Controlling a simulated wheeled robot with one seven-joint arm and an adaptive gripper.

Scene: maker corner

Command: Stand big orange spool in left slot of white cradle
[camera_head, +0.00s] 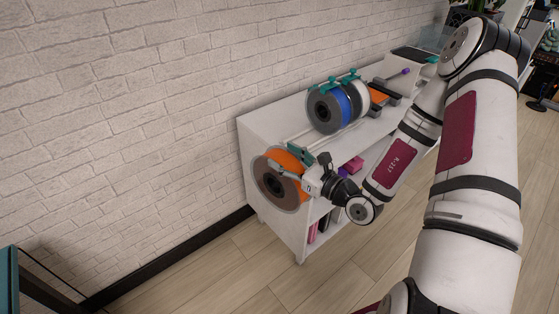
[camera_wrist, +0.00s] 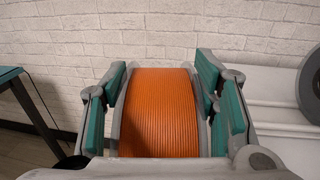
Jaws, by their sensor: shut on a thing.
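The big orange spool (camera_head: 287,159) has grey flanges and hangs in front of the left end of the white shelf unit. Its orange winding (camera_wrist: 158,112) fills the middle of the wrist view. My gripper (camera_head: 290,165) is shut on it, with teal pads at both flanges in the wrist view (camera_wrist: 160,90). The spool is upright on its rim and clear of the shelf top. White rails, which look like part of the white cradle (camera_wrist: 285,103), run along the shelf top to the right of the spool. The cradle's slots cannot be made out.
Blue, white and grey spools (camera_head: 336,105) with teal clips stand together on the shelf top (camera_head: 262,122). An orange item (camera_head: 377,95) and a white box lie further right. Purple items (camera_head: 350,165) sit on the shelf below. A brick wall (camera_head: 130,110) runs behind.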

